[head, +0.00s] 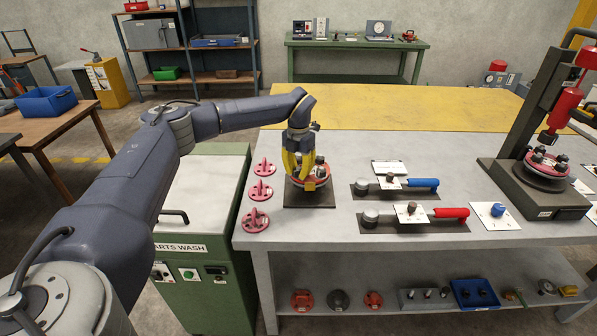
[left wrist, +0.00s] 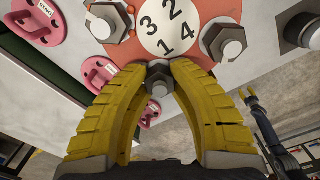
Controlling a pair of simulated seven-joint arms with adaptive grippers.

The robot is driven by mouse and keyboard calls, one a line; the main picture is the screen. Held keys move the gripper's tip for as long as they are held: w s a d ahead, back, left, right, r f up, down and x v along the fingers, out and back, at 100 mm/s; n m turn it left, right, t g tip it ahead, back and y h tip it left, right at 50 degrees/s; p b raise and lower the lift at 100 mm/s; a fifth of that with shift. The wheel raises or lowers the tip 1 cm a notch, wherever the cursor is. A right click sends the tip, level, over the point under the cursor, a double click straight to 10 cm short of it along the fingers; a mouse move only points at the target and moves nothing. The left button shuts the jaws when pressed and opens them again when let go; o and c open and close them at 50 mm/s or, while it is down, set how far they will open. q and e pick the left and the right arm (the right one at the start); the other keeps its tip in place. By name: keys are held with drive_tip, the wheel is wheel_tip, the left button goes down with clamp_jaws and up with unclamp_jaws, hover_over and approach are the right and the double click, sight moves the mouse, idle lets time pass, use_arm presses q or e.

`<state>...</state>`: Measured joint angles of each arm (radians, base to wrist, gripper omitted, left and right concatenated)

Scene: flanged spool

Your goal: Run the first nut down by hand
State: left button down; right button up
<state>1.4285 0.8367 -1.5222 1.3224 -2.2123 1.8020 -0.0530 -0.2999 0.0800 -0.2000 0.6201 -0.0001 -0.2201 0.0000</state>
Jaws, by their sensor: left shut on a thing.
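The red flange (left wrist: 120,45) of the spool shows in the left wrist view, with a round white label (left wrist: 168,22) numbered 1 to 4. Grey hex nuts on studs show at its upper left (left wrist: 103,22) and right (left wrist: 226,40). In the head view the spool (head: 322,172) stands on a dark plate (head: 311,198), partly hidden by my gripper. My left gripper (head: 303,176) points down over it. Its yellow fingers (left wrist: 159,68) are closed around a grey nut (left wrist: 158,82) at the flange's near edge. Whether the nut sits on its stud is hard to tell.
Pink handled pieces (head: 261,191) stand left of the plate. A blue-handled tool (head: 420,184) and a red-handled tool (head: 448,213) lie to the right. A red-and-black press-like stand (head: 533,165) with another flange is farther right. The yellow back strip (head: 420,108) is clear.

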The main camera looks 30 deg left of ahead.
sight(298, 170)
use_arm(q)
drive_tip(key=m, duration=0.5)
drive_tip(key=shift+m, duration=0.3)
drive_tip(key=m, duration=0.5)
drive_tip(key=shift+m, duration=0.4)
drive_tip(key=c, duration=1.1)
unclamp_jaws()
drive_tip(key=shift+r, duration=0.1)
wheel_tip(298, 170, up, 12)
drive_tip(key=shift+f, duration=0.1)
